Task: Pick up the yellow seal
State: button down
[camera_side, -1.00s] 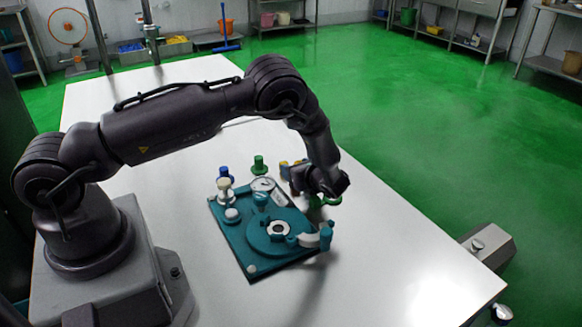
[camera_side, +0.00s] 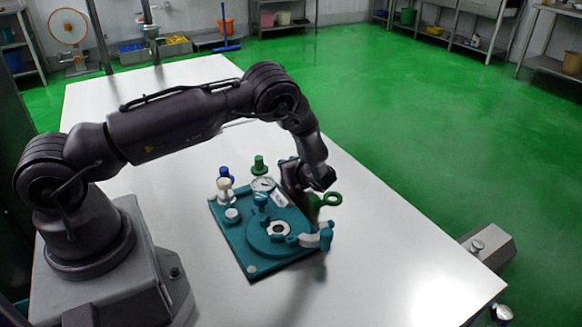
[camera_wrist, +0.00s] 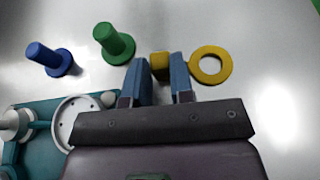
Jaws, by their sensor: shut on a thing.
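My gripper (camera_wrist: 160,66) is shut on the yellow seal (camera_wrist: 197,74) in the wrist view. The seal's yellow block sits between the two blue fingers. Its ring shows just right of the right finger. In the side view my gripper's fingers and the yellow seal are hidden behind my wrist. I cannot tell whether the seal touches the table.
A green peg (camera_side: 259,164) and a blue peg (camera_side: 224,173) stand left of my gripper. The teal fixture plate (camera_side: 237,246) takes up the near side. The table's right part is clear.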

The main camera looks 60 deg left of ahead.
jog(key=shift+s+a+f, duration=0.1)
jog(key=shift+s+f, duration=0.1)
jog(key=shift+s, duration=0.1)
